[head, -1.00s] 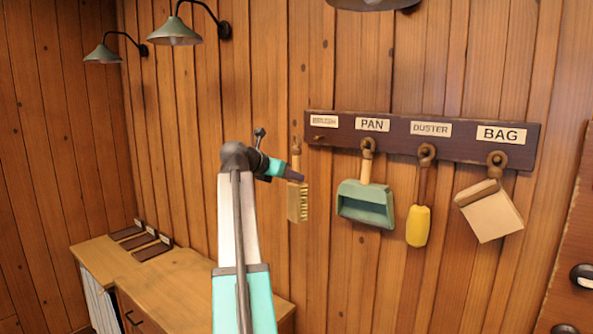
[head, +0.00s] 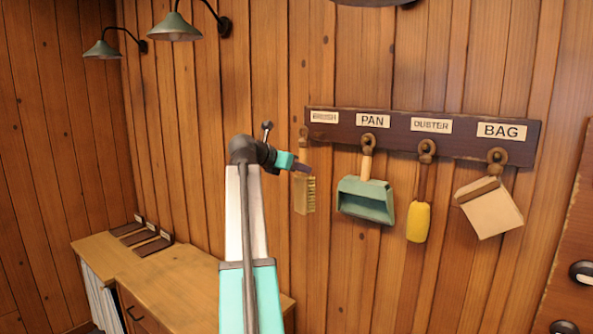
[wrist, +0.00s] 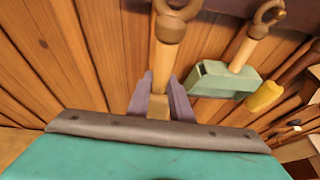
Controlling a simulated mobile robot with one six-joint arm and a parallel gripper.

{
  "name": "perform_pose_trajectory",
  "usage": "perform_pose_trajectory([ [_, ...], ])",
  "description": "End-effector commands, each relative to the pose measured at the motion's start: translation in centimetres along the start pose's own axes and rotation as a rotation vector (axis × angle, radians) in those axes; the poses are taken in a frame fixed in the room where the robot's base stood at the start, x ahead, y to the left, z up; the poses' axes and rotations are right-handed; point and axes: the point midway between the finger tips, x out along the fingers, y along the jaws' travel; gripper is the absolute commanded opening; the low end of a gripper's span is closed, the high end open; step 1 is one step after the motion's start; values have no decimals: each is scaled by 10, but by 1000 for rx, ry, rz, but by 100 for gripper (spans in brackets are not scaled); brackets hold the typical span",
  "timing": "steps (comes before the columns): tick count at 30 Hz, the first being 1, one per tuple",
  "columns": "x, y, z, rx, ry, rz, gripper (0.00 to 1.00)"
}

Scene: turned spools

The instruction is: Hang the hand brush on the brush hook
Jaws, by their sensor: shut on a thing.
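The hand brush (head: 305,195) hangs upright from my gripper (head: 302,168), bristle block down and handle up. My gripper is shut on the lower part of its handle, seen between the fingers (wrist: 160,100) in the wrist view. The handle (wrist: 165,62) ends in a dark cap with a ring, partly cut off at the top edge. In the head view the brush top is at the left end of the dark hook board (head: 408,130), just below the BRUSH label (head: 324,117). The brush hook itself is not clearly visible; I cannot tell whether the ring is around it.
To the right on the board hang a green dustpan (head: 366,201), a yellow duster (head: 418,222) and a beige bag (head: 489,209). The dustpan is close beside the brush. A wooden counter (head: 180,275) stands below left. The wall left of the board is clear.

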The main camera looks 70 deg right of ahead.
Motion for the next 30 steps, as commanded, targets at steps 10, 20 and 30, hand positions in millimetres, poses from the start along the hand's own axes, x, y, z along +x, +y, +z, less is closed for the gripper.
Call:
perform_pose_trajectory([
  [10,14,1,5,0,-1,0,0],
  [20,26,2,9,0,0,0,0],
  [30,39,3,13,0,-1,0,0],
])
